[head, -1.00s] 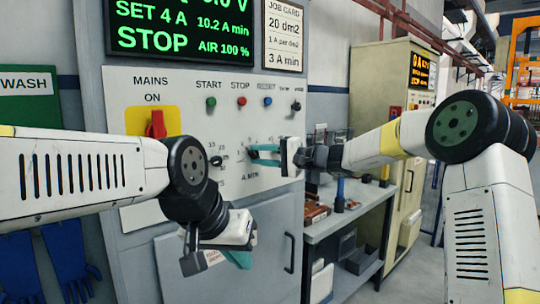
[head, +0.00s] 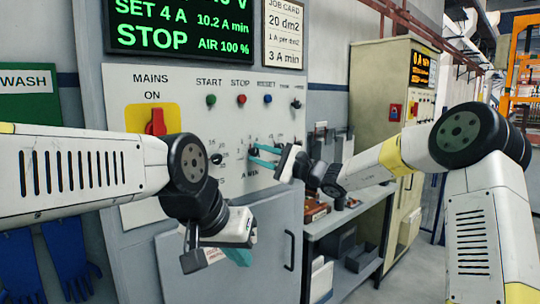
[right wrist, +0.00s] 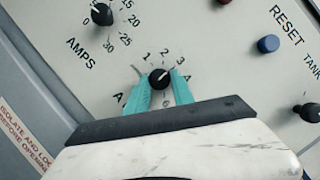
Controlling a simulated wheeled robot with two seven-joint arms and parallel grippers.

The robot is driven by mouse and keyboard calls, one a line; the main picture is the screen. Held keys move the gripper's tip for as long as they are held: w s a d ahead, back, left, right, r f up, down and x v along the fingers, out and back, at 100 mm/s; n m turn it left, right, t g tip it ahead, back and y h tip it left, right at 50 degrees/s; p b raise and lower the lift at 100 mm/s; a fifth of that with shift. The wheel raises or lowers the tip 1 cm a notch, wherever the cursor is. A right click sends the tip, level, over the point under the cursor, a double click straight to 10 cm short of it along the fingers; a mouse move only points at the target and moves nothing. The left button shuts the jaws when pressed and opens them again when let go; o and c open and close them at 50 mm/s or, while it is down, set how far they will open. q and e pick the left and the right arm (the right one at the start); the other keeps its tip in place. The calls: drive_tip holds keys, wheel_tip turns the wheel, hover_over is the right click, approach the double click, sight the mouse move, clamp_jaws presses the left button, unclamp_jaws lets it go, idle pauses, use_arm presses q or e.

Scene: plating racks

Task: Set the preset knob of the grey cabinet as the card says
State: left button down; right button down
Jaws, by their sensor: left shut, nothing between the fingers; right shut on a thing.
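The grey cabinet (head: 120,90) carries a pale panel with the black preset knob (right wrist: 158,78) above the A MIN lettering. My right gripper (head: 252,156) is shut on this knob with its teal fingers, one on each side, in the right wrist view (right wrist: 158,88). The knob's white mark points up and slightly right, toward the 2 to 3 part of the scale. The job card (head: 284,35) reads 20 dm2, 1 A per dm2, 3 A min. The display (head: 180,28) reads SET 4 A, 10.2 A min, STOP. My left gripper (head: 240,256) is shut and empty, low before the cabinet.
The AMPS knob (right wrist: 102,14) sits beside the preset knob. The red mains switch (head: 156,122), a row of push buttons and a tank knob (head: 296,104) share the panel. A workbench (head: 345,220) and a beige cabinet (head: 385,90) stand to the right.

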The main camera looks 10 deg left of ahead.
idle(0.3)
drive_tip(key=c, duration=1.1)
unclamp_jaws()
drive_tip(key=shift+d, duration=0.1)
